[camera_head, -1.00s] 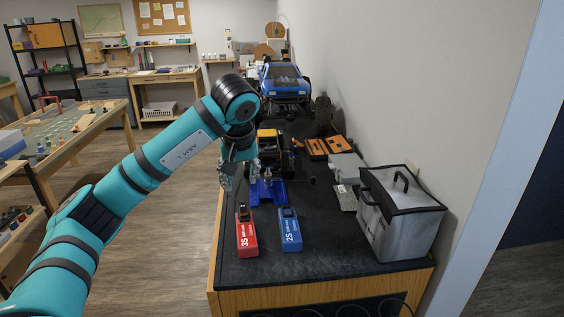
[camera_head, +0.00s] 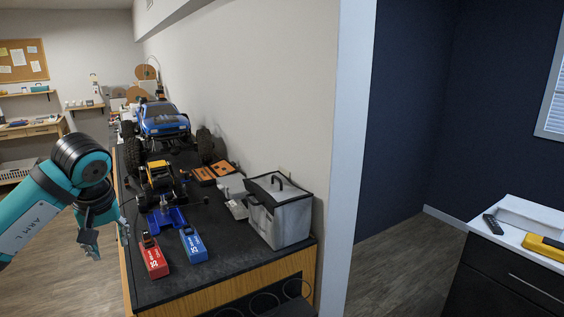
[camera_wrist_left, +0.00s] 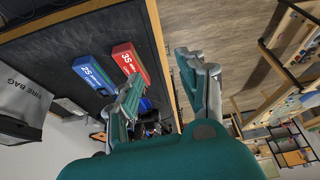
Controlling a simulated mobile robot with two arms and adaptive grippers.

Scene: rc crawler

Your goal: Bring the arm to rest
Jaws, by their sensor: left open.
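My left gripper (camera_head: 109,246) hangs pointing down at the left edge of the black bench (camera_head: 215,276), in the head view. Its fingers are spread and hold nothing. In the left wrist view the two fingers (camera_wrist_left: 160,72) stand apart with the bench edge and floor behind them. A red battery (camera_head: 154,258) labelled 3S and a blue battery (camera_head: 193,245) labelled 2S lie on the bench, to the right of the gripper and apart from it. Behind them a small yellow-topped crawler (camera_head: 159,181) stands near a blue stand (camera_head: 166,218). My right gripper is not in view.
A grey bag (camera_head: 281,218) stands at the bench's right front. A big blue truck (camera_head: 162,122) and orange cases (camera_head: 212,172) are farther back. A wall runs along the bench's right side. Open floor (camera_head: 85,285) lies left of the bench. A dark cabinet (camera_head: 510,275) stands far right.

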